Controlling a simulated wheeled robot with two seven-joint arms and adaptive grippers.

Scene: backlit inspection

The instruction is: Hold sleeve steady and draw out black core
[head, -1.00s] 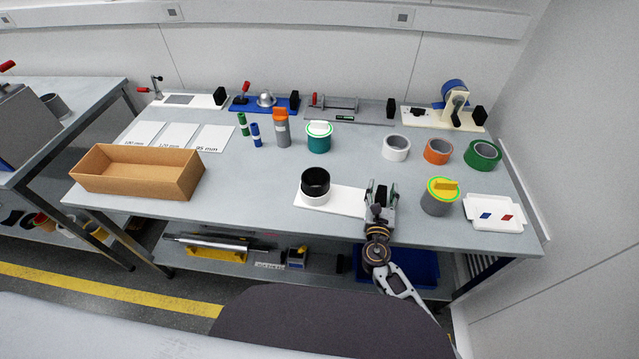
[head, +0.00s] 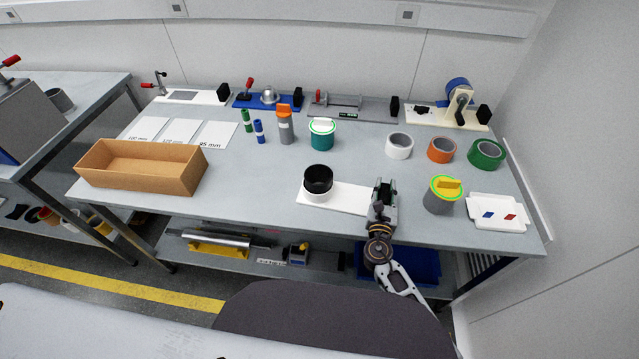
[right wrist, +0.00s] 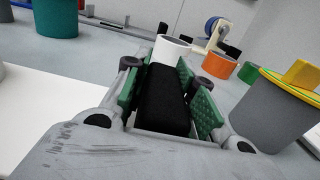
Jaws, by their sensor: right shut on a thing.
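What the thing is I cannot tell. My left gripper is not in view.
A grey can with a yellow lid (head: 442,195) stands close to the right of my right gripper, with a white tray (head: 497,226) beyond it. Tape rolls (head: 399,146) stand behind. A cardboard box (head: 140,178) is at the left. The bench left of the plate is clear.

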